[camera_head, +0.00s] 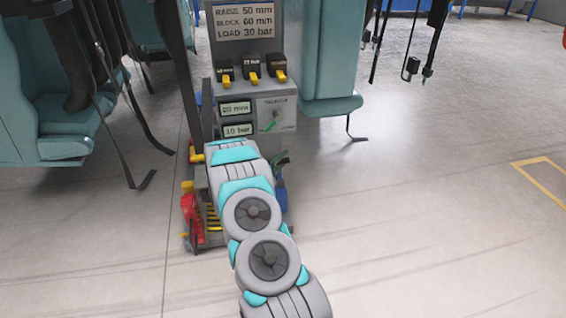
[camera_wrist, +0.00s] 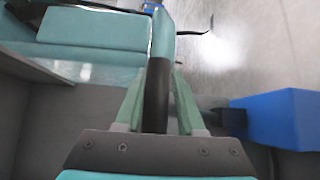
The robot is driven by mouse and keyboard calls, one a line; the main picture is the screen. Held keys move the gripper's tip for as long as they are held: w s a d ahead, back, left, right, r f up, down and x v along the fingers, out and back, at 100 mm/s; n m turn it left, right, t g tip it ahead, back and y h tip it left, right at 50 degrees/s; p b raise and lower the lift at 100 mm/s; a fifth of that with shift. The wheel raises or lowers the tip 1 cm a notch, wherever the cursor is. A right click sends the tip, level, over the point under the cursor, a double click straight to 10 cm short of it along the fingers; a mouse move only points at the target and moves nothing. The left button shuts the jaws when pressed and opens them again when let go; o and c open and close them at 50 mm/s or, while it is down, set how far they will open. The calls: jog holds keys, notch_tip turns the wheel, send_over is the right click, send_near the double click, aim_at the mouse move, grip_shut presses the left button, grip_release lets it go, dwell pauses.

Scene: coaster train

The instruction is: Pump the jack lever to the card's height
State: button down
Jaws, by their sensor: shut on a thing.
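The card (camera_head: 243,20) at the top of the jack's grey panel reads RAISE 50 mm, BLOCK 60 mm, LOAD 30 bar. Below it, one display (camera_head: 236,108) reads 20 mm and another (camera_head: 238,130) reads 10 bar. In the wrist view my gripper (camera_wrist: 157,80) is shut on the dark grip of the jack lever (camera_wrist: 157,100), with a green finger on each side. In the head view my arm hides most of the lever and the gripper's hold on it.
Three black switches with yellow tips (camera_head: 253,68) and a release knob with a green pointer (camera_head: 273,120) are on the panel. A red part (camera_head: 192,215) stands low on the left. A blue block (camera_wrist: 285,118) is right of the gripper. Teal seats (camera_head: 325,60) flank the panel; open floor lies right.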

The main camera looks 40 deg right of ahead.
jog(key=shift+w+d+r+p, duration=0.15)
jog(key=shift+w+r+p, duration=0.15)
jog(key=shift+w, duration=0.25)
jog(key=shift+w+d+r+p, duration=0.15)
jog(key=shift+w+r+p, duration=0.1)
jog(key=shift+w, duration=0.3)
jog(key=shift+w+f, duration=0.1)
jog(key=c, duration=0.9)
grip_release()
jog(key=shift+o, duration=0.6)
jog(key=shift+w+f, duration=0.1)
jog(key=shift+f, duration=0.1)
jog(key=shift+o, duration=0.7)
jog(key=shift+r, duration=0.15)
jog(key=shift+s+r, duration=0.1)
jog(key=shift+s, duration=0.1)
jog(key=v, duration=0.7)
jog(key=shift+a+b, duration=0.3)
jog(key=shift+b, duration=0.05)
